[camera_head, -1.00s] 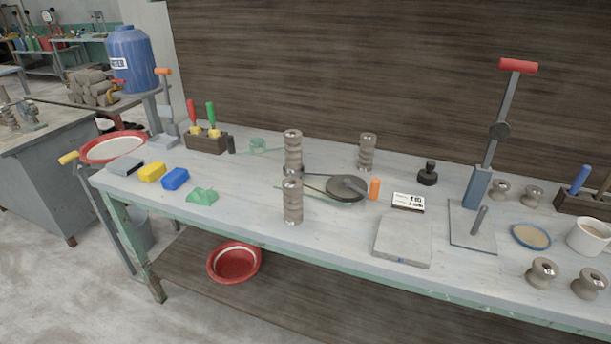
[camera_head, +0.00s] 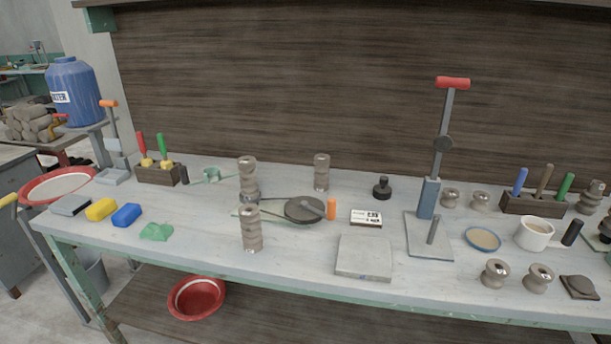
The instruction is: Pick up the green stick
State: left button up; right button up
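Several green, stick-like things show in the head view. A green upright stick (camera_head: 565,186) stands at the right end of a dark wooden block (camera_head: 535,206), beside a brown one (camera_head: 544,179) and a blue one (camera_head: 520,181). A green-handled tool (camera_head: 163,146) stands in another wooden block (camera_head: 154,174) at the left, beside a red-handled one (camera_head: 141,143). Thin green strips also lie on the table near the stacked grey spools. Which one the task names, I cannot tell. Neither of my grippers is in view.
The long workbench (camera_head: 300,262) also holds a blue-based lever press (camera_head: 428,198), a grey slab (camera_head: 363,258), a white mug (camera_head: 534,233), a round dark disc (camera_head: 304,209), and yellow (camera_head: 101,209) and blue (camera_head: 126,215) blocks.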

aim_at(569, 177)
jog(key=l+z, duration=0.15)
jog(key=z, duration=1.35)
